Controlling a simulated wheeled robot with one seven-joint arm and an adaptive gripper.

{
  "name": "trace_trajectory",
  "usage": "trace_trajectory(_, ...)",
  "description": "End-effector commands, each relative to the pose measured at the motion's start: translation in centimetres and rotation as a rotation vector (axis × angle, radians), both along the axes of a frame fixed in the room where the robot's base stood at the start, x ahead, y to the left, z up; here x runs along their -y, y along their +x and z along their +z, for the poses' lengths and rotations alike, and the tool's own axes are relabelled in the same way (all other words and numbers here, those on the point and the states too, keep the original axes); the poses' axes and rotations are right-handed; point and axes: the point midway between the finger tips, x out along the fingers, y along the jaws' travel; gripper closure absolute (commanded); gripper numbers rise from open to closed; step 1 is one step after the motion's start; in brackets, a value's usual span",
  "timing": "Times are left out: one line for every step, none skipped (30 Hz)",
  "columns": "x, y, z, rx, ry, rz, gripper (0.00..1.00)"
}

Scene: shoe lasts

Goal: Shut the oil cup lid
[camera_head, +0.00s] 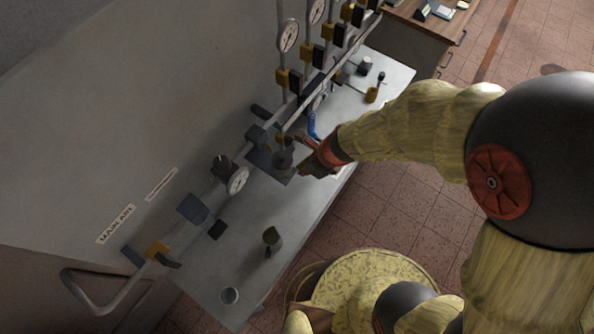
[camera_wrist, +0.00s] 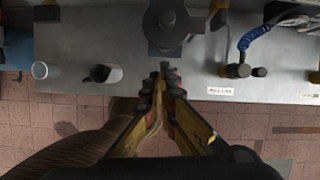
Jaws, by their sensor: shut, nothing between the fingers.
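A dark round cup-like fitting (camera_head: 283,160) stands on a dark square plate on the grey bench, below the pipe line; I take it to be the oil cup. In the wrist view the fitting (camera_wrist: 167,20) is at the top centre, just beyond my fingertips. I cannot tell whether its lid is open or closed. My gripper (camera_head: 305,166) is just to the right of the fitting. In the wrist view my gripper (camera_wrist: 165,72) is shut and empty, its tips together over the bench's front part. I cannot tell whether it touches the fitting.
A dark jug (camera_head: 272,238) and a pale cup (camera_head: 229,295) stand on the bench's near end. Pipes with a gauge (camera_head: 238,180) and valves run along the wall side. A blue hose (camera_wrist: 262,32) and a brass fitting (camera_wrist: 238,69) are right of my gripper.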

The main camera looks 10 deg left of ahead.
Motion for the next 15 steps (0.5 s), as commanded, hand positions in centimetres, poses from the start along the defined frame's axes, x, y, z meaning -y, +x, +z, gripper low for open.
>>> trace_trajectory(0.2,-0.2,1.3,0.002,0.003,0.0,1.0)
trace_trajectory(0.3,-0.3,1.8,0.003,0.003,0.0,1.0)
trace_trajectory(0.6,-0.5,2.5,0.002,0.002,0.001,1.0)
trace_trajectory(0.7,-0.5,3.0,0.003,0.002,0.0,1.0)
trace_trajectory(0.9,-0.6,3.5,0.003,0.002,0.0,1.0)
trace_trajectory(1.1,-0.8,4.2,0.003,0.002,0.0,1.0)
trace_trajectory(1.3,-0.9,4.7,0.003,0.002,0.0,1.0)
trace_trajectory(1.5,-1.0,5.2,0.002,0.003,0.0,1.0)
trace_trajectory(1.7,-1.1,5.9,0.003,0.002,-0.001,1.0)
trace_trajectory(1.9,-1.2,6.4,0.004,0.003,-0.001,1.0)
trace_trajectory(2.1,-1.4,6.8,0.003,0.002,0.0,1.0)
trace_trajectory(2.3,-1.5,7.4,0.003,0.002,-0.001,1.0)
trace_trajectory(2.4,-1.6,7.8,0.003,0.002,0.0,1.0)
trace_trajectory(2.5,-1.6,8.1,0.002,0.002,0.001,1.0)
trace_trajectory(2.6,-1.7,8.4,0.002,0.003,0.0,1.0)
